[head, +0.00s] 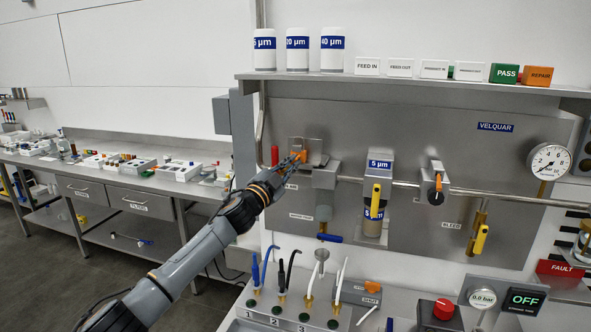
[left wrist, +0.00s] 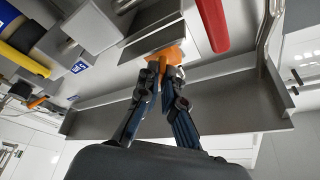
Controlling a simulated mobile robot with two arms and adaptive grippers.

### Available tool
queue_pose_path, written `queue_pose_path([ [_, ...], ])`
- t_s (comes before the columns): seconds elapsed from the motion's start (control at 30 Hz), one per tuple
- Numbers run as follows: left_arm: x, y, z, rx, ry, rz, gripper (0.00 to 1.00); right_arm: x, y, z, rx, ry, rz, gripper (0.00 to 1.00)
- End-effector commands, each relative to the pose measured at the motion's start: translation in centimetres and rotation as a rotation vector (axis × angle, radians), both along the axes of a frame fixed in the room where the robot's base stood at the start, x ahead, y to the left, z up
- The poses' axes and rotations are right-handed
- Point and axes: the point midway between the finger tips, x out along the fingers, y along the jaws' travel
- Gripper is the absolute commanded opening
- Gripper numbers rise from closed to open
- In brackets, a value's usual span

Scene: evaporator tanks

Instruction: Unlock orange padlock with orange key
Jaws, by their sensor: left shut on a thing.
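My left gripper (head: 297,159) reaches the steel panel at its left end, in front of a small metal plate. In the left wrist view its fingertips (left wrist: 163,72) are shut on a small orange piece, which looks like the orange key. A wider orange body (left wrist: 172,54), which looks like the orange padlock, sits against the metal plate just beyond the tips. Orange also shows at the fingertips in the head view (head: 304,154). The key and padlock run together in colour, so I cannot tell how deep the key sits. My right gripper is not in view.
A red handle (head: 274,155) is just left of the gripper; it also shows in the left wrist view (left wrist: 213,25). A pipe with a yellow-handled valve (head: 376,194) and a gauge (head: 549,162) are to the right. A rack of probes (head: 290,305) stands below.

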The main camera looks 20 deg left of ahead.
Motion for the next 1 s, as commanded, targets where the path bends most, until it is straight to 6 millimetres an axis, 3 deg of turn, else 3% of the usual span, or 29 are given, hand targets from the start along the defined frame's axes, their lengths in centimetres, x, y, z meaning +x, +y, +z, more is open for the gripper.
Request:
queue_pose_path([
  [0.27,0.0,-0.3,-0.5,-0.112,0.005,-0.003,0.0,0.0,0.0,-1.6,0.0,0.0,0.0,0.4],
  [0.6,0.0,-0.5,-0.6,-0.407,0.013,-0.004,0.0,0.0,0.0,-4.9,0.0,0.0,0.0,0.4],
  [0.97,0.0,-0.4,-0.2,-0.462,0.017,0.0,0.0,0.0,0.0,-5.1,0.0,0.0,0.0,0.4],
  [1.0,0.0,-0.4,-0.2,-0.462,0.017,0.0,0.14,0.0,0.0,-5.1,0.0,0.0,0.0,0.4],
])
